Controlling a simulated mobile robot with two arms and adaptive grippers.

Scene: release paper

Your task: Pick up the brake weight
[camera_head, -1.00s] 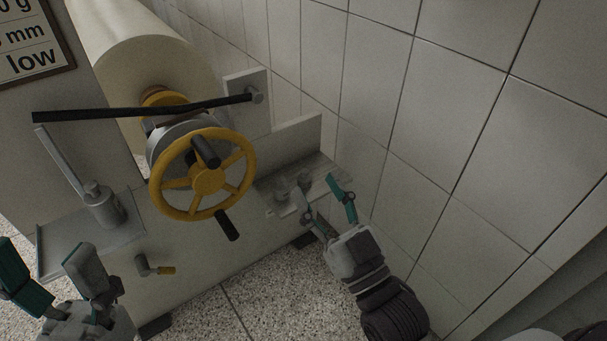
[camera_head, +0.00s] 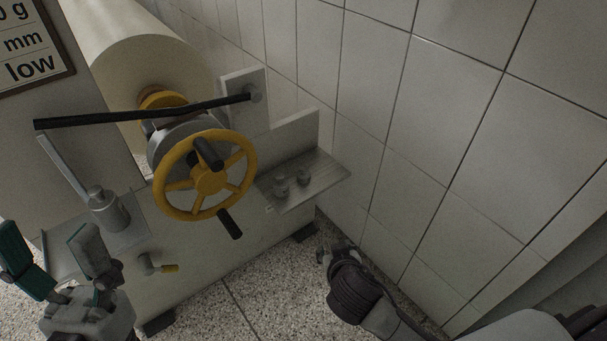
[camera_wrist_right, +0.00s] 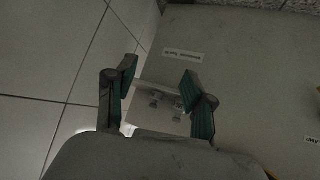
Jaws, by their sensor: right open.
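A larger grey cylinder (camera_head: 108,212) stands on the left tray (camera_head: 60,262). My left gripper (camera_head: 58,255) is open and empty at lower left.
The yellow handwheel (camera_head: 210,180) and a long black bar (camera_head: 150,112) stick out between tray and shelf. A large paper roll (camera_head: 140,60) is behind them. The tiled wall (camera_head: 450,130) is close on the right. The speckled floor (camera_head: 235,300) is clear in front.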

